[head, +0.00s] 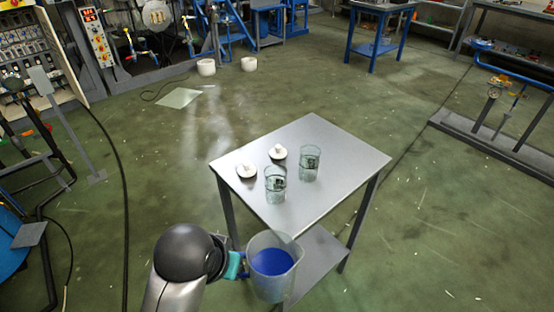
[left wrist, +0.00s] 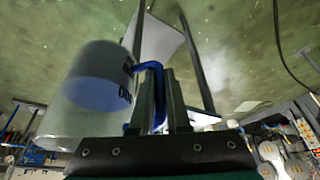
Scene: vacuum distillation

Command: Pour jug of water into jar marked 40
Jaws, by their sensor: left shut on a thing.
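My left gripper (head: 236,266) is shut on the blue handle of a translucent jug (head: 273,275) with blue contents. The jug is upright or nearly so, in front of the table's near edge. In the left wrist view the fingers (left wrist: 160,105) pinch the blue handle (left wrist: 153,68), with the jug (left wrist: 95,88) to the left. Two clear greenish glass jars stand on the table: a nearer jar (head: 275,185) and a farther jar (head: 309,163) to its right. Both have dark markings, too small to read. My right gripper is out of view.
The small grey metal table (head: 335,180) also holds two white lids with knobs, one at the left (head: 246,172) and one behind (head: 278,153). Its front right part is clear. Open green floor surrounds it. A blue table (head: 375,45) stands far behind.

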